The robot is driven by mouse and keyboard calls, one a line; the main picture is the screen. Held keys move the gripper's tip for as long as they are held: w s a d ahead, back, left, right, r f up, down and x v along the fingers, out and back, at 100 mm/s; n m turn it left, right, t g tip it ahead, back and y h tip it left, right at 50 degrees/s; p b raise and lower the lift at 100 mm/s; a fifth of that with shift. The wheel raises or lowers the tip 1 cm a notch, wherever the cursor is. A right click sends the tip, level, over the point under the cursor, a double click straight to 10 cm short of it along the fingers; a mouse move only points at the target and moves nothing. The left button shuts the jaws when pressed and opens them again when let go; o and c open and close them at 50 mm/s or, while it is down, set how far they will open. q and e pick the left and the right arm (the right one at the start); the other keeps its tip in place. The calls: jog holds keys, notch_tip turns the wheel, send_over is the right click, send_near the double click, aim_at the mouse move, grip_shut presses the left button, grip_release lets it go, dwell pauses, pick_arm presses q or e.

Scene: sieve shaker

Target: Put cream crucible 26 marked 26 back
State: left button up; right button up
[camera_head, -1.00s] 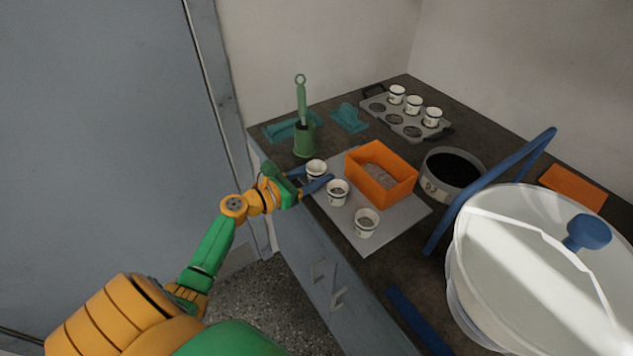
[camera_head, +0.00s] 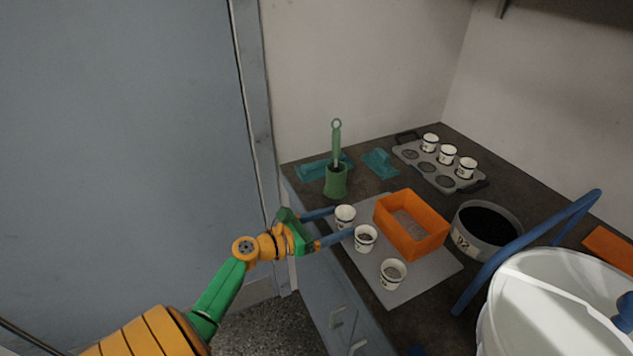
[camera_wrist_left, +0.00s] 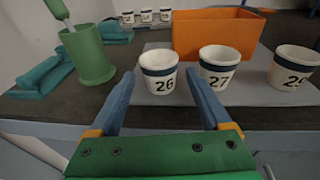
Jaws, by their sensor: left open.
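Cream crucible 26 (camera_head: 345,217), a white cup with a dark band, stands upright on the grey mat (camera_head: 405,285) near its left corner. In the left wrist view its number 26 shows clearly (camera_wrist_left: 159,73). My left gripper (camera_head: 342,222) is open and empty, with its blue fingers level and pointing at crucible 26. In the left wrist view the cup shows between and just ahead of the fingertips (camera_wrist_left: 159,80), with gaps on both sides. Crucible 27 (camera_wrist_left: 218,75) stands just right of it, close to the right finger. My right gripper is out of view.
Another crucible (camera_head: 393,274) and an orange bin (camera_head: 412,225) stand on the mat. A green holder (camera_head: 336,182) with a tool stands behind left. The rack (camera_head: 422,174) at the back holds three crucibles in one row; its other row looks empty. A sieve pan (camera_head: 487,229) stands right.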

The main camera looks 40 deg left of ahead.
pick_arm(q)
jog(key=v, duration=0.9)
jog(key=s+d+f+m+g+y, duration=0.1)
jog(key=s+f+m+g, duration=0.2)
jog(key=f, duration=0.6)
jog(key=s+d+f+m+g+y, duration=0.1)
jog(key=s+f+m+g, duration=0.15)
jog(key=f, duration=0.55)
jog(key=s+d+f+m+g+y, duration=0.1)
jog(key=s+d+f+m+g, duration=0.2)
jog(key=f, duration=0.6)
jog(key=s+d+f+m+g, duration=0.2)
jog(key=s+m, duration=0.4)
jog(key=m, duration=0.3)
jog(key=s+d+f+m+g+y, duration=0.1)
jog(key=s+d+f+m, duration=0.3)
jog(key=m, duration=0.5)
jog(key=s+d+f+m+g, duration=0.3)
jog(key=s+f+m, duration=0.4)
jog(key=s+m, duration=0.2)
jog(key=shift+s+y, duration=0.2)
jog(key=shift+y, duration=0.2)
notch_tip(320, 180, up, 4)
jog(key=p, duration=0.4)
jog(key=shift+r, duration=0.25)
